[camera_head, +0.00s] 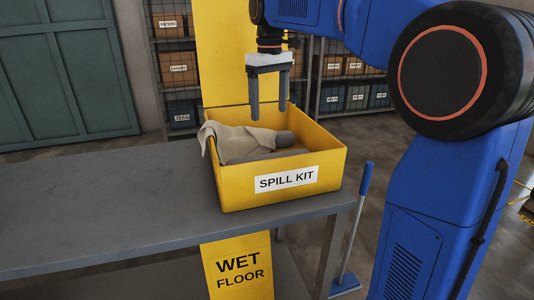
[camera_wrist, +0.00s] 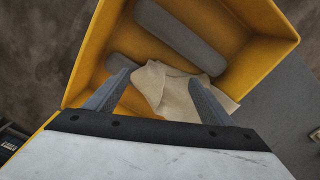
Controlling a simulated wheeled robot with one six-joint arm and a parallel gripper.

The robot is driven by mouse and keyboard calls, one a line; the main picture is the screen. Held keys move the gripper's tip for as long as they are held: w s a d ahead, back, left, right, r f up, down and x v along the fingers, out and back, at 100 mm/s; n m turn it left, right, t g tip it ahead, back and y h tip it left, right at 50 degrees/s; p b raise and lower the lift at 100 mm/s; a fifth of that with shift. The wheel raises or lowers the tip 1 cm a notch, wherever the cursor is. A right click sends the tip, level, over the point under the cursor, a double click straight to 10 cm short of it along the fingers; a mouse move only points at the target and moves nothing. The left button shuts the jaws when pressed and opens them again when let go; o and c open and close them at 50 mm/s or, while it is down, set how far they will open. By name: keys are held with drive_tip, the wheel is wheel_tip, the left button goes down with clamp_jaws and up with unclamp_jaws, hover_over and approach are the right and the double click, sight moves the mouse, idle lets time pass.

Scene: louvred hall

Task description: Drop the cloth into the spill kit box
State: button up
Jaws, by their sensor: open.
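The beige cloth (camera_head: 232,143) lies crumpled in the left part of the yellow spill kit box (camera_head: 317,158), with part of it draped over the box's left rim. In the wrist view the cloth (camera_wrist: 158,88) shows below and between the fingers, inside the box (camera_wrist: 262,62). My gripper (camera_head: 270,119) is above the box, pointing down, with its two fingers apart and nothing between them. In the wrist view the gripper (camera_wrist: 160,88) is also open. The cloth's lower folds are partly hidden by the box's front wall.
The box stands on the right end of a grey table (camera_head: 110,205), whose left part is bare. Grey rolls (camera_wrist: 180,36) lie in the box. A yellow wet floor sign (camera_head: 238,268), a blue-handled tool (camera_head: 358,222) and shelves with boxes (camera_head: 178,68) stand around.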

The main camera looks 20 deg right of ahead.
drive_tip(key=shift+r, duration=2.8)
